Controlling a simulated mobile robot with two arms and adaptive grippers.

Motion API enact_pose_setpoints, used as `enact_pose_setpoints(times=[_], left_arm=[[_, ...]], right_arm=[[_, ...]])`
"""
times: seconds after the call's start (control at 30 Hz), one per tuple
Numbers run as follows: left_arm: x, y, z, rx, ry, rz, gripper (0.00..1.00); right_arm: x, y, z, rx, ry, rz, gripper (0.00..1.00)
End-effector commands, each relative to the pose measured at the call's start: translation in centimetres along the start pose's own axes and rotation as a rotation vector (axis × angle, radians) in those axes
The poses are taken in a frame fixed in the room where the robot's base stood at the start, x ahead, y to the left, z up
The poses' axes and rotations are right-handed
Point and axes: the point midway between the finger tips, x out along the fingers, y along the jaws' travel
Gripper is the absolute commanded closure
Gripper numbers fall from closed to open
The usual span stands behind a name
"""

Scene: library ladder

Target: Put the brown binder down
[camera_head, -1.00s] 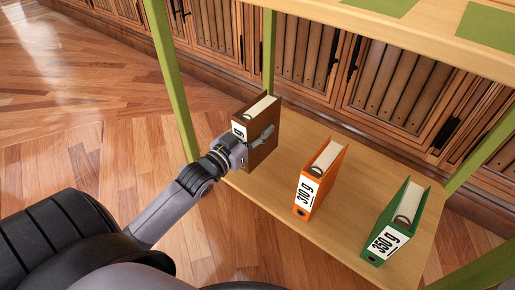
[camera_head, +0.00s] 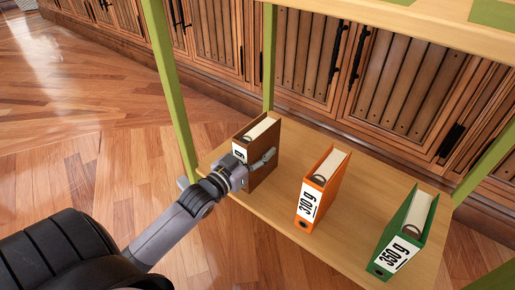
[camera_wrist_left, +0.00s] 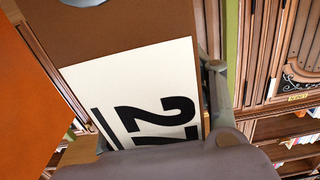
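The brown binder (camera_head: 262,138) stands upright at the left end of the wooden shelf (camera_head: 285,222), at or very close to its surface. My left gripper (camera_head: 255,166) is shut on it, with one finger across its right side; the other finger is hidden behind the binder. In the left wrist view the brown binder (camera_wrist_left: 135,25) fills the middle, with its white label close to the gripper (camera_wrist_left: 215,100). I cannot tell for sure whether its bottom touches the shelf. My right gripper is not in view.
An orange binder (camera_head: 322,190) marked 310 g stands right of the brown one, with a gap between. A green binder (camera_head: 405,235) marked 350 g stands farther right. A green post (camera_head: 168,85) rises close to my left arm. Wooden cabinets (camera_head: 300,60) stand behind.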

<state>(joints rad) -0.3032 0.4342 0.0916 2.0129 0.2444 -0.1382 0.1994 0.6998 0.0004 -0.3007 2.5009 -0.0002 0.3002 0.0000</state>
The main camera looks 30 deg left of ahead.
Motion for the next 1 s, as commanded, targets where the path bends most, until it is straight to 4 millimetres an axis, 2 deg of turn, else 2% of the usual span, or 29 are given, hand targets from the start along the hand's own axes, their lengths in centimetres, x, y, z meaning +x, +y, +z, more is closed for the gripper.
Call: enact_pose_setpoints(times=[0.1, 0.47, 0.67, 1.0], left_arm=[[0.0, 0.0, 0.0, 0.000, 0.000, 0.000, 0.39], [-0.1, 0.0, -0.3, 0.001, 0.000, 0.000, 0.39], [-2.7, 0.0, -0.5, -0.001, -0.006, 0.000, 0.39], [-9.5, 0.0, -0.6, 0.001, -0.006, -0.001, 0.39]], right_arm=[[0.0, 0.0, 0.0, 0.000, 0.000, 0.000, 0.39], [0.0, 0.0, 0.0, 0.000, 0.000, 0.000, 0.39], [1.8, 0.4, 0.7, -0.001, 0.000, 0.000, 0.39], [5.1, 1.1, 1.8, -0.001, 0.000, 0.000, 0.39]])
